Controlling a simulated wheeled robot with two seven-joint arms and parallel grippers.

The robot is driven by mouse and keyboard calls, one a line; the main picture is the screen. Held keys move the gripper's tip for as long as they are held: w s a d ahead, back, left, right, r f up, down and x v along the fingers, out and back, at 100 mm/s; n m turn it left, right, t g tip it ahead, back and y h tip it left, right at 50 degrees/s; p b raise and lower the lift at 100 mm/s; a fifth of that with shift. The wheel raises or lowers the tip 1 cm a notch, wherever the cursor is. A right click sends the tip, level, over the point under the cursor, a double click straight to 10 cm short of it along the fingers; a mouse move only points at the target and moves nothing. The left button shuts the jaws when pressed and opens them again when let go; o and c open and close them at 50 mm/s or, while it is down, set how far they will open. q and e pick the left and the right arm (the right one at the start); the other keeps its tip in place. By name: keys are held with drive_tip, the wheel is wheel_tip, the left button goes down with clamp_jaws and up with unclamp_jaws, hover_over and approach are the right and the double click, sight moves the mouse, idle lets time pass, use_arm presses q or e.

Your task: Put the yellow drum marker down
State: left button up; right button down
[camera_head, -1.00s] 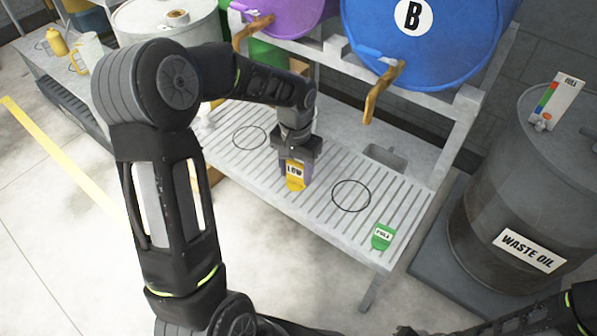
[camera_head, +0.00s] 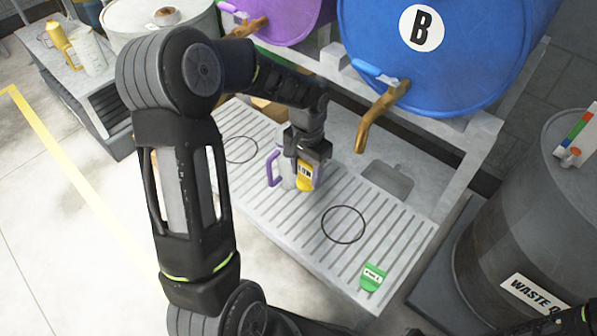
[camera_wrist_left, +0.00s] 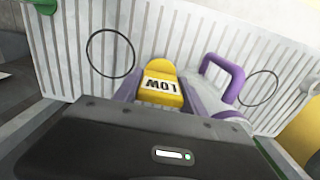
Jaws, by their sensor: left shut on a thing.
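The yellow drum marker (camera_head: 305,184), labelled LOW, is between the fingers of my left gripper (camera_head: 307,166), which is shut on it. The wrist view shows the yellow marker (camera_wrist_left: 161,85) just beyond the gripper body, with its label upside down. The marker is over the slatted tray (camera_head: 400,240), close to a grey jug with a purple handle (camera_head: 271,168); I cannot tell whether it touches the tray or the jug. The purple handle also shows in the wrist view (camera_wrist_left: 222,78).
A black ring (camera_head: 343,224) on the slats is empty. A green FULL marker (camera_head: 373,277) is near the tray's front edge. The blue drum B (camera_head: 450,60) and its tap (camera_head: 380,115) overhang the back. A waste oil drum (camera_head: 530,220) stands right.

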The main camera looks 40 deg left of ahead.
sight(306, 182)
use_arm(q)
drive_tip(key=shift+w, duration=0.1)
drive_tip(key=shift+r, duration=0.1)
wheel_tip(306, 182, down, 6)
drive_tip(key=shift+f+b, duration=0.2)
drive_tip(key=shift+b, duration=0.6)
drive_tip(key=shift+f+b, duration=0.5)
drive_tip(key=shift+f, duration=1.35)
